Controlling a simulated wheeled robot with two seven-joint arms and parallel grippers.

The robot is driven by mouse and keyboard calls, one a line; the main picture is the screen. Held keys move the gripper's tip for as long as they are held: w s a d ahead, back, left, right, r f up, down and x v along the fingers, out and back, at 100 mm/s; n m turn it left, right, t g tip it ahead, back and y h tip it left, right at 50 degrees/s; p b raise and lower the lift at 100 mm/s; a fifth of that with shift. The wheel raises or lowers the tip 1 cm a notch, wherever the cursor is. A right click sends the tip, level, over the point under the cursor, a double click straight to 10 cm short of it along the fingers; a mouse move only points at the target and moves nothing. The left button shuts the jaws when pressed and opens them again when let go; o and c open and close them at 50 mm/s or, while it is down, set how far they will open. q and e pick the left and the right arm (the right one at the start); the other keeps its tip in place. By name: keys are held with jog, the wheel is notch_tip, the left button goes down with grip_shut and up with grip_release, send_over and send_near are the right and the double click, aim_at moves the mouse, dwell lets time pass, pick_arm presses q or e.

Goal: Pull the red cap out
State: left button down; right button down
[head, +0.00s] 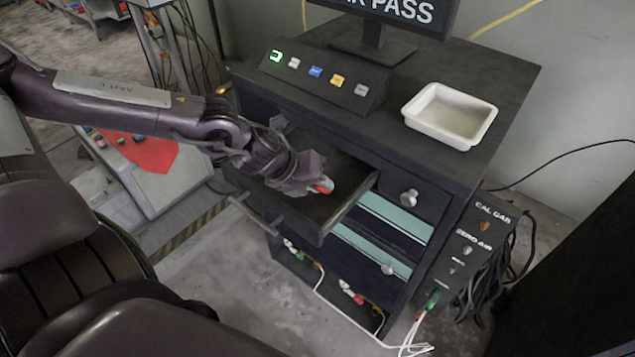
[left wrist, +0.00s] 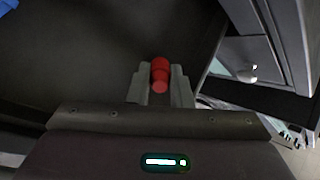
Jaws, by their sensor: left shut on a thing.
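The red cap (head: 325,186) is a small red piece at the tips of my left gripper (head: 312,180). In the left wrist view the red cap (left wrist: 160,74) sits between the two grey fingers of the left gripper (left wrist: 161,88), which are shut on it. The gripper is over the open dark drawer (head: 347,207), near its inner right side. I cannot tell whether the cap touches the drawer floor. My right gripper is not in view.
A white tray (head: 450,115) and a button panel (head: 316,78) stand on the cabinet top. Closed drawers with knobs (head: 409,197) are beside the open drawer. A side box (head: 478,243) with cables is at the right.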

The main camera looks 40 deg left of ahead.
pick_arm(q)
jog(key=c, duration=1.2)
grip_release()
jog(key=shift+s+d, duration=0.1)
jog(key=shift+c, duration=0.2)
jog(key=shift+w+p+v, duration=0.25)
jog(key=shift+p+v, duration=0.6)
jog(key=shift+v, duration=0.4)
jog(key=p+v, duration=0.1)
jog(key=v, duration=0.3)
jog(key=shift+s+r, duration=0.55)
jog(key=shift+r, duration=0.1)
